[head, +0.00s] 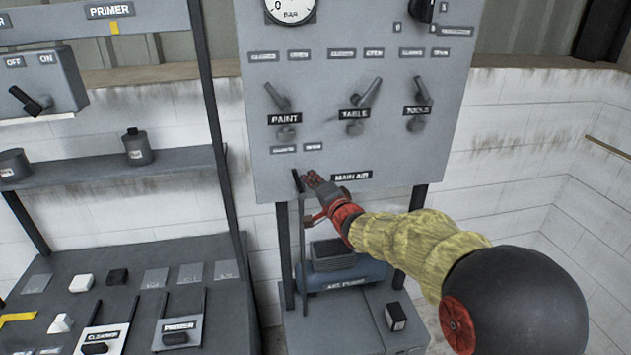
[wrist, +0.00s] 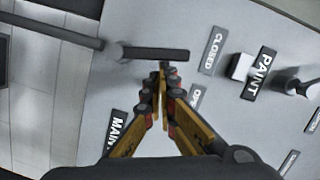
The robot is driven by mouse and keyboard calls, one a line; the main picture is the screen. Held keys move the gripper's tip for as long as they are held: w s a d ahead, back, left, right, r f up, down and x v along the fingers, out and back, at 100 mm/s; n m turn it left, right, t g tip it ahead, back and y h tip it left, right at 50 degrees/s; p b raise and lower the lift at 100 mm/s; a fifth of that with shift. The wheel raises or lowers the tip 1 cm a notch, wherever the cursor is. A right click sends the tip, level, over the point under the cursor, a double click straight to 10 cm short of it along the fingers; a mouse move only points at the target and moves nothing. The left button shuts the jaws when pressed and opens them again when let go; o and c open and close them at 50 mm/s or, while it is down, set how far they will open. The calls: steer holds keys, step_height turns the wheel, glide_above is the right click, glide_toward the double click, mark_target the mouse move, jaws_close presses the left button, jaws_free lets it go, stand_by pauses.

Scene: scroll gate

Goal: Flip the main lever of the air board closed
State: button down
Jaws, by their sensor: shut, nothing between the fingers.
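The air board (head: 350,100) is a grey upright panel with a "MAIN AIR" label (head: 352,177) near its lower edge. The main lever (head: 297,181) is a short black bar left of that label, pointing up and leaning slightly left. In the wrist view the lever (wrist: 155,54) points toward the "CLOSED" label (wrist: 213,50); the "OPEN" label (wrist: 195,98) is partly hidden by a finger. My gripper (head: 309,177) is shut and empty, right beside the lever on its right side. In the wrist view its fingertips (wrist: 163,68) overlap the lever's edge; contact is hard to tell.
Paint (head: 278,97), table (head: 367,93) and tools (head: 422,91) levers stand above on the board. A pipe (head: 302,245) runs down below the main lever. A shelf post (head: 215,125) and shelf (head: 120,167) stand left. A blue tank (head: 345,274) sits below.

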steer(key=shift+s+a+r+n, duration=0.1)
steer(key=shift+s+a+n, duration=0.15)
steer(key=shift+a+n, duration=0.65)
steer(key=shift+a, duration=0.1)
steer(key=shift+r, duration=0.1)
